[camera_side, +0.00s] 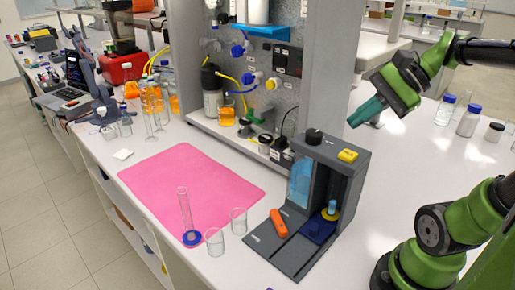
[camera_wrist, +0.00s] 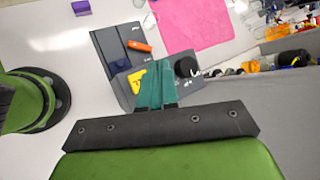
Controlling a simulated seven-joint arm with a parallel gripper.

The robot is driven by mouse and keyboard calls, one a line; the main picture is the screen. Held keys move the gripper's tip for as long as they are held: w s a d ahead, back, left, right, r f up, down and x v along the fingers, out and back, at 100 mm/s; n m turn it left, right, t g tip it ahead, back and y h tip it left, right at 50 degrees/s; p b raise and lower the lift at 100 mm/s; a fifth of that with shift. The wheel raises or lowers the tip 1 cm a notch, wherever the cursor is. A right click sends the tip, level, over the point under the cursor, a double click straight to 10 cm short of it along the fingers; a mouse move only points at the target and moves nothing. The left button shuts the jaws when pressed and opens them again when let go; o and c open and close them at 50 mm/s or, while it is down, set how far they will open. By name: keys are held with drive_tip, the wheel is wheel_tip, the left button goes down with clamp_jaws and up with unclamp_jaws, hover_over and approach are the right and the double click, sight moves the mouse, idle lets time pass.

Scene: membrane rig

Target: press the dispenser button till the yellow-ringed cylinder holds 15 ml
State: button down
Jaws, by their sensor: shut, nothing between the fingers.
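The grey dispenser (camera_side: 357,185) stands on the bench, with a yellow button (camera_side: 347,155) on top; the button also shows in the wrist view (camera_wrist: 137,79), just left of my fingertips. The yellow-ringed cylinder (camera_side: 331,213) stands in the dispenser's bay and seems to have some blue liquid; its level is too small to read. A blue tank (camera_side: 300,183) is beside the bay. My gripper (camera_side: 364,113) has teal fingers, shut and empty, above and slightly right of the button, apart from it; in the wrist view the fingers (camera_wrist: 155,84) point towards the dispenser.
A black knob (camera_side: 314,136) is on the dispenser top. An orange object (camera_side: 278,223) lies on its base plate. A pegboard rig stands behind.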

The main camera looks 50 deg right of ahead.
sight(353, 154)
drive_tip(key=shift+f, duration=2.35)
drive_tip(key=shift+f, duration=0.15)
drive_tip(key=shift+f, duration=0.3)
drive_tip(key=shift+f, duration=0.55)
idle(0.7)
idle(0.4)
drive_tip(key=shift+r, duration=1)
drive_tip(key=shift+r, duration=0.15)
drive_tip(key=shift+r, duration=2.35)
